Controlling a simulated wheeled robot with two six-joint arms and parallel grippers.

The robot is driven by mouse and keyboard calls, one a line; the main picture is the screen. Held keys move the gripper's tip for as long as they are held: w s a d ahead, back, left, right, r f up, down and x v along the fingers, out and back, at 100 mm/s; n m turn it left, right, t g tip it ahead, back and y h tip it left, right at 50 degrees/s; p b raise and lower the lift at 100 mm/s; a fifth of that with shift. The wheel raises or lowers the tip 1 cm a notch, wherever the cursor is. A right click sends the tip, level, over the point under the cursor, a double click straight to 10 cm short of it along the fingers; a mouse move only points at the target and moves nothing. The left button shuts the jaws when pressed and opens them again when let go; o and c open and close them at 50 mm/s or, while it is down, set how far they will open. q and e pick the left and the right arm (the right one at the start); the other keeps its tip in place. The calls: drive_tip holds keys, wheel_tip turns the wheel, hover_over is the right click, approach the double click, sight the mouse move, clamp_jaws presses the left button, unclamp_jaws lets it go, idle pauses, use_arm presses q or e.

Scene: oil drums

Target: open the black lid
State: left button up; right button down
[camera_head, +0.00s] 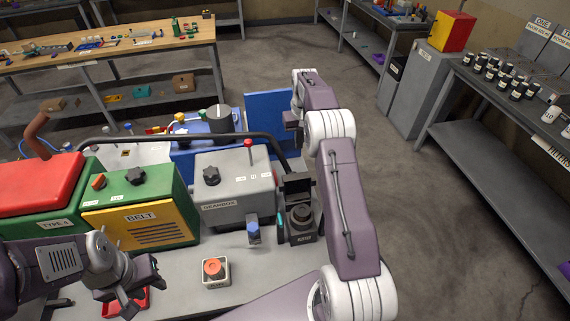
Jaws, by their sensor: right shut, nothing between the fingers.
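A small black box (302,226) stands at the right end of the grey cart top, with a round dark knob or button on it. A black flap (297,186) stands upright behind it and looks like its lid, raised. My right gripper (290,119) is beyond the flap, near the blue panel, apart from the box, and is shut and empty; my arm partly hides it. My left gripper (146,277) is low at the left, in front of the belt cover, far from the black box. Its dark fingers look spread, with nothing between them.
A grey gearbox (235,187) stands left of the black box. A green and yellow belt cover (141,215) and a red-topped unit (40,184) are further left. An orange button box (215,271) sits in front. A blue panel (269,122) rises behind. Floor is open at right.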

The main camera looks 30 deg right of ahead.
drive_tip(key=p, duration=0.5)
hover_over(296, 184)
drive_tip(key=w+d, duration=0.2)
drive_tip(key=d, duration=0.1)
wheel_tip(296, 184, down, 9)
drive_tip(key=shift+w+a+b, duration=0.1)
drive_tip(key=shift+w+b, duration=0.1)
drive_tip(key=shift+b, duration=0.1)
drive_tip(key=shift+f, duration=0.1)
